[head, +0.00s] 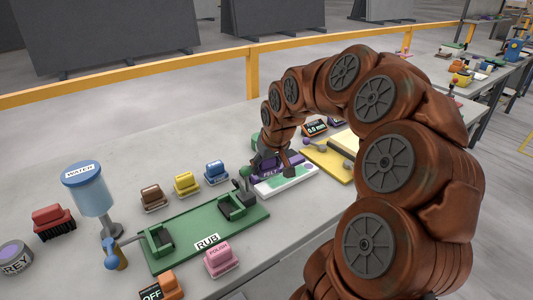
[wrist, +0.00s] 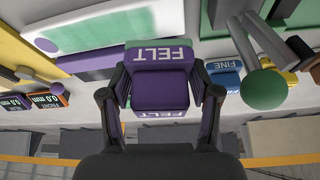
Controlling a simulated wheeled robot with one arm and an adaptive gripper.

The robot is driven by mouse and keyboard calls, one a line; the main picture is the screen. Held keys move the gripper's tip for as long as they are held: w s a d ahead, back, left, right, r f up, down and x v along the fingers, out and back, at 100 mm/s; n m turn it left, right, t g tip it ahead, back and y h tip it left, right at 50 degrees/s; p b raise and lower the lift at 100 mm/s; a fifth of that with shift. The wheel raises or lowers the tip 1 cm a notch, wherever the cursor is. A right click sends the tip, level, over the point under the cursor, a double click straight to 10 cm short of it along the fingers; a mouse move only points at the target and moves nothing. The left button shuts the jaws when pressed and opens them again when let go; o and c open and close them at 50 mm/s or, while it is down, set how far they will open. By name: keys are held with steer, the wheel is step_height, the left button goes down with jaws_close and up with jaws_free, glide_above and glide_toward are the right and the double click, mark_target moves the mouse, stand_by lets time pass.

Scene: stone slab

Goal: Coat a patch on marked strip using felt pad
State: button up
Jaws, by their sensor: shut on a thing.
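The purple felt pad (wrist: 160,85), lettered FELT, is between the two fingers of my gripper (wrist: 160,100), which is shut on it. In the head view my gripper (head: 270,160) is over the left part of a white strip (head: 297,182), and the felt pad (head: 268,173) is partly hidden by the fingers. I cannot tell whether the pad touches the strip.
A green RUB fixture (head: 190,247) with clamps lies left of the strip. Brown (head: 152,197), yellow (head: 186,184), blue (head: 215,172) and pink (head: 221,260) blocks stand around it. A WATER dispenser (head: 90,190) is further left. A yellow fixture (head: 328,158) lies right.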

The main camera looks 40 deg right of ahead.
steer(key=shift+r+p, duration=0.35)
steer(key=shift+r, duration=1.3)
